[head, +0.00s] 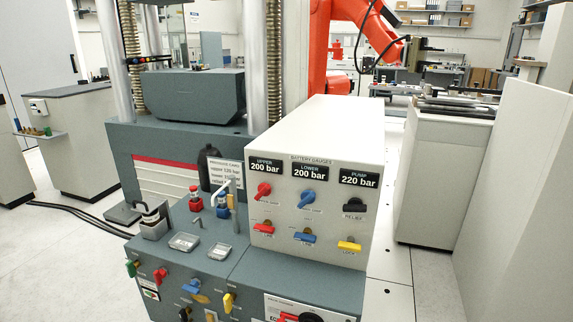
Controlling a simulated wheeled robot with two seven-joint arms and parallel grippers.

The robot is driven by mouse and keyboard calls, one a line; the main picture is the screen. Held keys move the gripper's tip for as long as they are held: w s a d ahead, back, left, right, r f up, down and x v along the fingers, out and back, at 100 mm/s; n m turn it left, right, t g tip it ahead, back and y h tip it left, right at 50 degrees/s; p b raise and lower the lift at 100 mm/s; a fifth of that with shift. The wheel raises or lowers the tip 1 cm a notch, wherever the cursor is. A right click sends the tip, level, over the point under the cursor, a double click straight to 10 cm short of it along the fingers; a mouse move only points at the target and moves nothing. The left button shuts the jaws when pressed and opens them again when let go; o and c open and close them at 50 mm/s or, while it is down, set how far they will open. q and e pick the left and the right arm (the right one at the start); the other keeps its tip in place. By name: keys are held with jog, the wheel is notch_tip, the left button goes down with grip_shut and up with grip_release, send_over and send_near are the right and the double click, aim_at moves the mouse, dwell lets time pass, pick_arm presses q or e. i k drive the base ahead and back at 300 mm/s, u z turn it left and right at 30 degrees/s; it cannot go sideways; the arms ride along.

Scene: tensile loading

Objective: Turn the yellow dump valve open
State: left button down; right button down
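Two yellow handles show, and I cannot tell which is the dump valve. One yellow lever (349,245) is at the lower right of the white gauge panel (318,185), lying roughly level above a small label that seems to read LOCK. The other yellow handle (228,302) is on the front face of the grey bench, roughly upright, beside a blue handle (191,286). Neither of my grippers is in view.
The gauge panel displays (310,169) read 200, 200 and 220 bar. A red lever (264,228) and blue lever (304,237) are on the panel's lower row. Two clear trays (184,241) lie on the bench top. An orange robot arm (335,45) stands behind.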

aim_at(228, 299)
jog(key=u, duration=2.3)
jog(key=i, duration=2.65)
jog(key=z, duration=2.5)
